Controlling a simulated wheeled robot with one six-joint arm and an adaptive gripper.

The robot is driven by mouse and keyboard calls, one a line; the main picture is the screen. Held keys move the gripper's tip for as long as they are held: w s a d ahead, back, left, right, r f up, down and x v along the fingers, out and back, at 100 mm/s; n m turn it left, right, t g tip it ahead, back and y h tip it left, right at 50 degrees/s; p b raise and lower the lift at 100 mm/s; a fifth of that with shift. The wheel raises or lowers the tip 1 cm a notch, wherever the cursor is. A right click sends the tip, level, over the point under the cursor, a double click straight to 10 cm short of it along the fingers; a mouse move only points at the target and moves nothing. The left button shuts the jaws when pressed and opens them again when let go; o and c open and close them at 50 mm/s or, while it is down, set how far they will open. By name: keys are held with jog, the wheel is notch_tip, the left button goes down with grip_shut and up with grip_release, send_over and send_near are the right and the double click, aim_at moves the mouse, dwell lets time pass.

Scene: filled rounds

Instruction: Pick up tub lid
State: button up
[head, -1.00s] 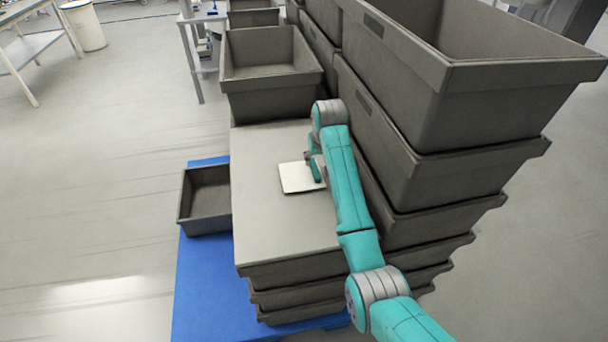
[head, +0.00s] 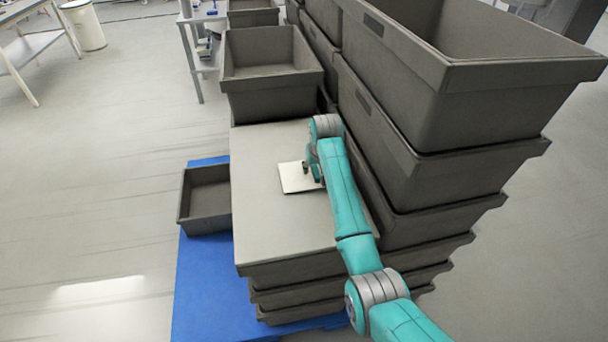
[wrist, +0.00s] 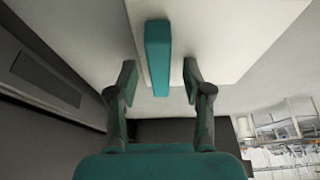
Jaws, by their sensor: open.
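The tub lid (head: 294,182) is a flat white square plate lying on the grey top of a stack of crates. In the wrist view the lid (wrist: 215,35) carries a raised teal bar handle (wrist: 157,60). My gripper (wrist: 158,75) is open, with one dark finger on each side of the handle's line; the bar shows between the fingertips. I cannot tell whether the fingers touch it. In the head view my gripper (head: 307,174) is over the lid's right part, and my arm hides the lid's right edge.
The flat grey surface (head: 285,225) around the lid is clear. Tall stacked grey crates (head: 440,110) rise close along the right of my arm. An open grey crate (head: 270,95) stands behind the surface. A smaller grey bin (head: 207,215) sits on the blue base (head: 205,280) at left.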

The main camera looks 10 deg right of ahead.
jog(key=shift+f, duration=0.15)
grip_shut()
dwell(0.4)
